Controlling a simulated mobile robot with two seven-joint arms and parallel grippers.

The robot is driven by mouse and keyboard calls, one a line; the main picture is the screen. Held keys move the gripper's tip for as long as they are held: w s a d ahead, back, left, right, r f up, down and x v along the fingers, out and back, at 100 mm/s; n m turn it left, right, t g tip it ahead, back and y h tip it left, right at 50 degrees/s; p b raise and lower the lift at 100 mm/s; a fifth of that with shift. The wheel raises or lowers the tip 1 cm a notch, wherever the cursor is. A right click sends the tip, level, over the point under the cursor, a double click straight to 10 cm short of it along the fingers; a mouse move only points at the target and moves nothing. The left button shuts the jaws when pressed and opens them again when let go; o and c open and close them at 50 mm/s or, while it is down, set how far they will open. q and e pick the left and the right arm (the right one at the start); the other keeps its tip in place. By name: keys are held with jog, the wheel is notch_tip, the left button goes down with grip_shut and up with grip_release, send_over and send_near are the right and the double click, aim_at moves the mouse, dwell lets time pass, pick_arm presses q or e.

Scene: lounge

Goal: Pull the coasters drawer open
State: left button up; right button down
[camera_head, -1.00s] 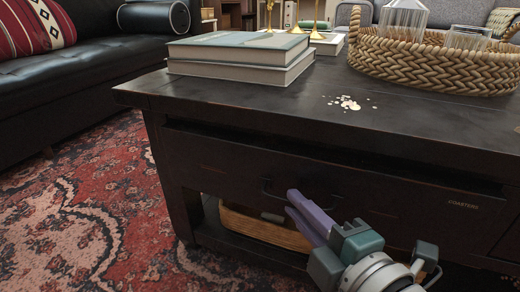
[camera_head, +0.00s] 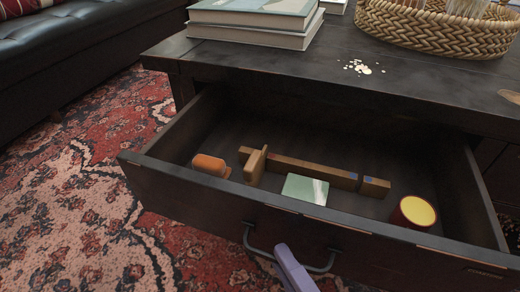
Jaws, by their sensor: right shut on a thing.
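The dark wooden drawer (camera_head: 330,240) of the low table stands pulled well out, and its inside shows. A small label, too small to read now, is at the right end of its front. The dark bar handle (camera_head: 322,270) is on the drawer front. My right gripper (camera_head: 283,258) is at the middle of the handle, shut on it. Only a purple finger shows; the rest is cut off by the bottom edge. My left gripper is not in view.
The drawer holds an orange piece (camera_head: 210,165), wooden blocks (camera_head: 310,170), a pale green square (camera_head: 305,189) and a yellow-topped red cylinder (camera_head: 415,212). On the tabletop (camera_head: 300,67) are books (camera_head: 255,36), white crumbs (camera_head: 360,67) and a wicker tray (camera_head: 440,38). A patterned rug (camera_head: 80,200) lies left.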

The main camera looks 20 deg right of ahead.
dwell(0.3)
jog(key=c, duration=0.9)
grip_release()
jog(key=shift+w+d, duration=0.1)
jog(key=p+v, duration=0.3)
jog(key=v, duration=0.7)
